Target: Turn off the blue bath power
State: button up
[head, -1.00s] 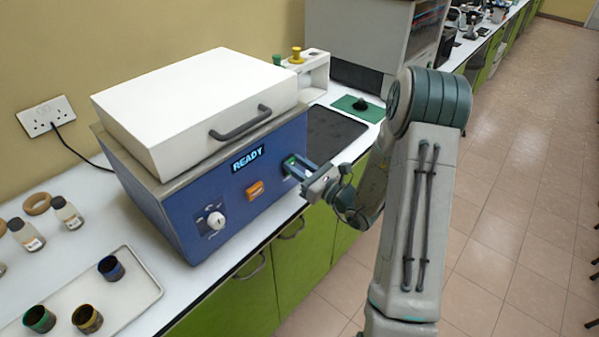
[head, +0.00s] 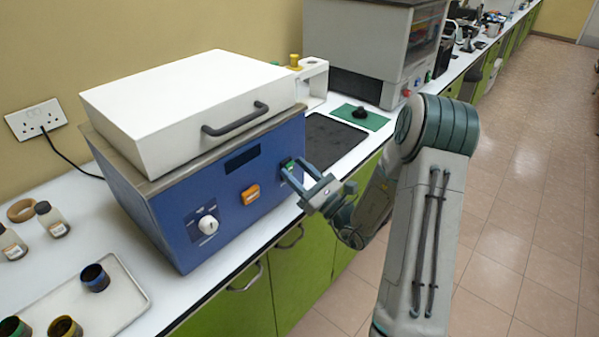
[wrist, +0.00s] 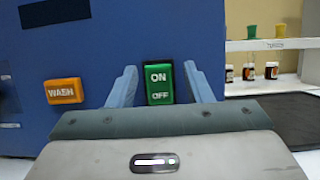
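The blue bath (head: 215,205) stands on the bench with its white lid (head: 180,105) closed. Its display (head: 242,157) is dark. The green ON/OFF power switch (wrist: 159,83) is on the right of the front panel, and it also shows in the head view (head: 287,165). My gripper (head: 300,175) is in front of the switch, with its fingers apart and nothing between them. In the wrist view, the fingers (wrist: 163,88) frame the switch left and right. Whether a finger touches the panel cannot be told.
An orange WASH button (wrist: 63,91) and a white knob (head: 208,224) sit left of the switch. A tray (head: 125,305) with several dark cups is at the lower left. A dark mat (head: 330,140) lies right of the bath. The aisle floor is clear.

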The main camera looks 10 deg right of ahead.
jog(key=shift+s+d+f, duration=0.25)
jog(key=shift+s+d, duration=0.05)
jog(key=shift+s, duration=0.05)
jog(key=b+v, duration=0.3)
jog(key=v, duration=1)
jog(key=shift+a+r, duration=0.1)
jog(key=shift+a, duration=0.05)
